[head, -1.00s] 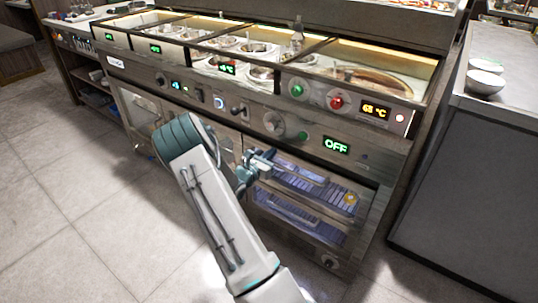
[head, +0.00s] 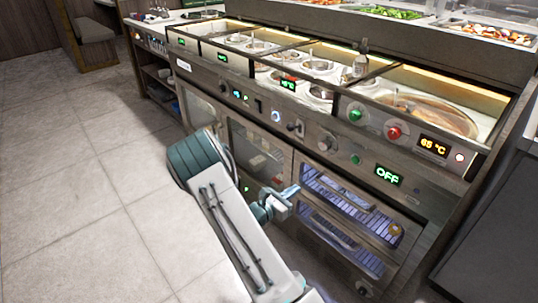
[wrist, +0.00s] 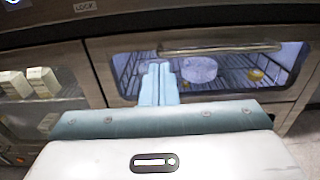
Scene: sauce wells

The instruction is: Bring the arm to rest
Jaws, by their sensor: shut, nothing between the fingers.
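My gripper (head: 287,194) is in front of the lower part of the steel sauce-well counter (head: 345,150), near the lit oven-like compartment (head: 350,200). My arm is folded, with its elbow to the left of the gripper in the head view. In the wrist view my gripper (wrist: 158,84) has its fingers together, shut and empty, pointing at the counter front. The lit compartment shows behind it, with wire racks, a round pale item (wrist: 199,69) and a small yellow item (wrist: 256,74). I cannot tell the exact gap between the fingers and the counter.
Wells with lids and a bottle (head: 361,58) line the counter top. Knobs and green and red buttons (head: 393,131) stick out of its front. A dark cabinet (head: 490,235) stands at the right. The tiled floor (head: 80,190) at the left is clear.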

